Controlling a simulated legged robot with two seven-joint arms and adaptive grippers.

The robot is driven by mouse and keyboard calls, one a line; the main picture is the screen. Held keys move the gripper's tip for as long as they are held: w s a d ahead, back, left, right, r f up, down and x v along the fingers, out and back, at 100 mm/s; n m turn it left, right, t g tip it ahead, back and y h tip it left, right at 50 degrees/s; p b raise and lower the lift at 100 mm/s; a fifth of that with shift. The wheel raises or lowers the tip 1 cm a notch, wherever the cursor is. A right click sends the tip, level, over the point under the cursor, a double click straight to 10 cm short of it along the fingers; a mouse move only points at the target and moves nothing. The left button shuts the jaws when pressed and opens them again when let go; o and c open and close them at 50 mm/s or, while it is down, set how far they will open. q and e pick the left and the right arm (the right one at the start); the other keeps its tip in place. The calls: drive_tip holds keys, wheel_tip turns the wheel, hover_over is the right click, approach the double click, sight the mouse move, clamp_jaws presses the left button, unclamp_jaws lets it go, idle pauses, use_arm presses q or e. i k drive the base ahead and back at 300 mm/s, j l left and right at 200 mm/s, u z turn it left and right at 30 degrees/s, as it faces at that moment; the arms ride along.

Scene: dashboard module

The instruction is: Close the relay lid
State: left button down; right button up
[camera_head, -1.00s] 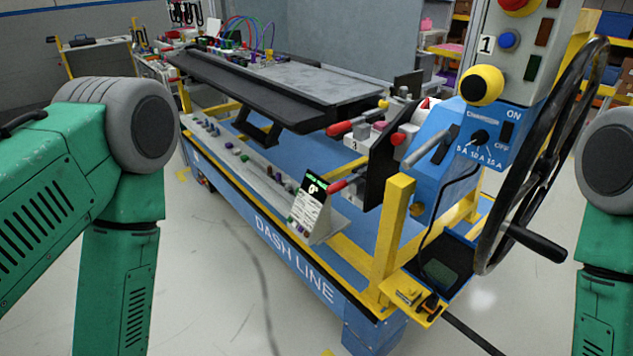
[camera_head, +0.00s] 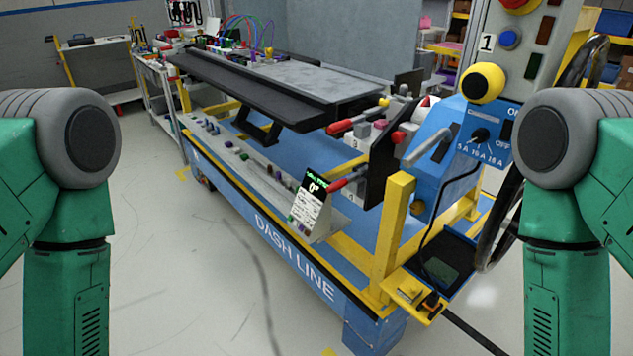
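I cannot make out a relay lid for certain in the head view. The dashboard module (camera_head: 325,80) is a long dark panel with a grey top, lying on the blue and yellow DASH LINE stand (camera_head: 318,281). Coloured wires (camera_head: 237,32) and small parts sit at its far end. A blue box (camera_head: 462,140) with a dial marked in amps and an ON/OFF switch stands at the right end. Only green and grey links of my two arms show, at the left and right edges. Both grippers are out of view.
A small display (camera_head: 311,203) tilts up on the front ledge. A black handwheel (camera_head: 502,225) is partly behind my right arm. A yellow post (camera_head: 392,235) and a dark tray (camera_head: 446,258) stand at the near right corner. The floor (camera_head: 190,270) in front is clear.

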sight(212, 24)
drive_tip(key=u, duration=0.85)
drive_tip(key=i+j+u, duration=0.2)
drive_tip(key=i+u, duration=0.15)
drive_tip(key=i, duration=0.25)
drive_tip(key=i+u, duration=0.35)
drive_tip(key=i, duration=2.9)
drive_tip(key=i+j+z, duration=0.1)
drive_tip(key=i, duration=1.25)
drive_tip(key=i+z, duration=0.1)
drive_tip(key=z, duration=0.35)
drive_tip(key=i+z, duration=0.1)
drive_tip(key=z, duration=0.35)
drive_tip(key=j+z, duration=0.1)
drive_tip(key=z, duration=0.35)
drive_tip(key=i+j+z, duration=0.15)
drive_tip(key=z, duration=0.3)
